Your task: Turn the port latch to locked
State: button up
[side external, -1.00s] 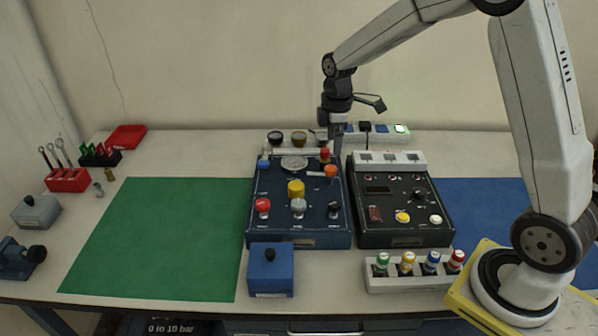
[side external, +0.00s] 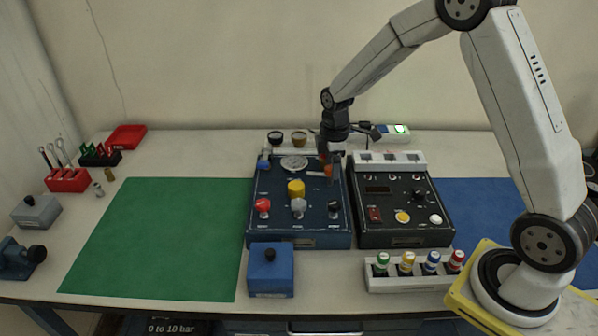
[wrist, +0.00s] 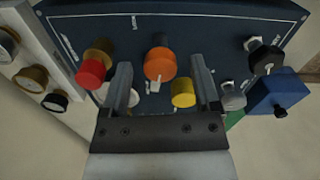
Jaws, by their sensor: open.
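An orange round knob (wrist: 160,64) with a small pale tab below it sits on the dark blue trainer panel (wrist: 210,22); it looks like the port latch, but no label is readable. In the wrist view it lies between the two fingertips of my gripper (wrist: 160,68), apart from both. My gripper is open and empty. In the side view my gripper (side external: 334,168) points down over the right rear of the panel and partly hides the orange knob (side external: 328,170). Whether the fingers reach down around it is unclear.
A red knob on a brass base (wrist: 92,70) is near one finger, and a yellow knob (wrist: 184,92) near the other. Grey (side external: 298,206) and black (side external: 334,209) knobs are in front. A black control box (side external: 404,232) stands close to the right.

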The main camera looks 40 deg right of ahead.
jog(key=shift+f, duration=0.25)
grip_shut()
